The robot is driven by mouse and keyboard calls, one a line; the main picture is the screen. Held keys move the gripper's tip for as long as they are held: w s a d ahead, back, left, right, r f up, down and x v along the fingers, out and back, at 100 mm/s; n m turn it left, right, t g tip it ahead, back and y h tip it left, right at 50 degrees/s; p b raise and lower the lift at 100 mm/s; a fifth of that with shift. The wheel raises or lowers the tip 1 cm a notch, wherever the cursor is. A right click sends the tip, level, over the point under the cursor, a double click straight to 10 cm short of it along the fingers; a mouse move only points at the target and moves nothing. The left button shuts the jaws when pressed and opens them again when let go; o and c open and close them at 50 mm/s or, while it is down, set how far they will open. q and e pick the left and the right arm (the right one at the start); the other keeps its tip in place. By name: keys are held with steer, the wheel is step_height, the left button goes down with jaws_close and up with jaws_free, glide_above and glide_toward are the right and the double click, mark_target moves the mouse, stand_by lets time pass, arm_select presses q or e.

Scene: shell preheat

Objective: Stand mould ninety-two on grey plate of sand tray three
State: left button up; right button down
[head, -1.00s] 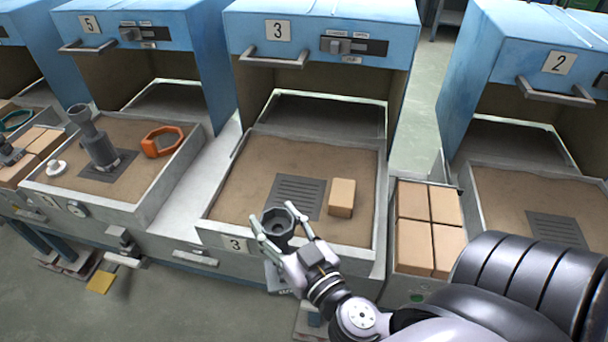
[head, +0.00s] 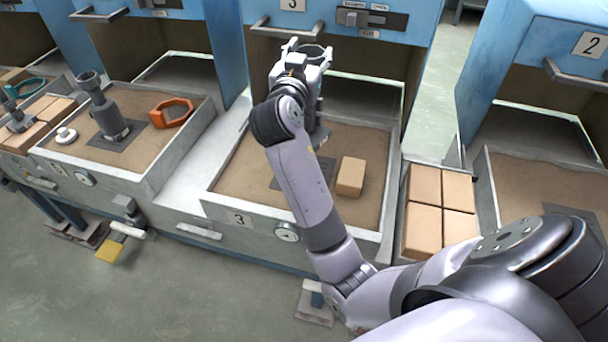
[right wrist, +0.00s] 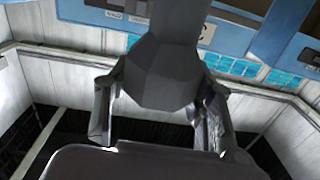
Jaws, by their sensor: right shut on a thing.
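The right gripper (head: 304,64) is shut on a dark grey mould (head: 314,52), high over the back of sand tray three (head: 240,216), in front of the blue box marked 3. Much of the mould is hidden behind the gripper in the head view. The right wrist view shows its wide faceted body (right wrist: 165,70) between the fingers. No number is readable on it. The slotted grey plate (head: 327,168) lies in the tray's sand, partly covered by my right arm. The mould is apart from the plate. My left gripper is not in view.
A tan brick (head: 350,177) lies on the sand right of the plate. Stacked bricks (head: 440,205) stand between trays three and two. The blue box (head: 405,20) rises close behind the gripper.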

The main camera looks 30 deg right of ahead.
steer(key=shift+g+h, duration=0.3)
steer(key=w+r, duration=0.3)
steer(key=shift+d+r, duration=0.3)
steer(key=shift+d, duration=0.1)
step_height(320, 180, down, 20)
steer(key=shift+w+r, duration=0.1)
steer(key=shift+r, duration=0.1)
steer(key=shift+f, duration=0.1)
steer(key=c, duration=0.7)
jaws_free()
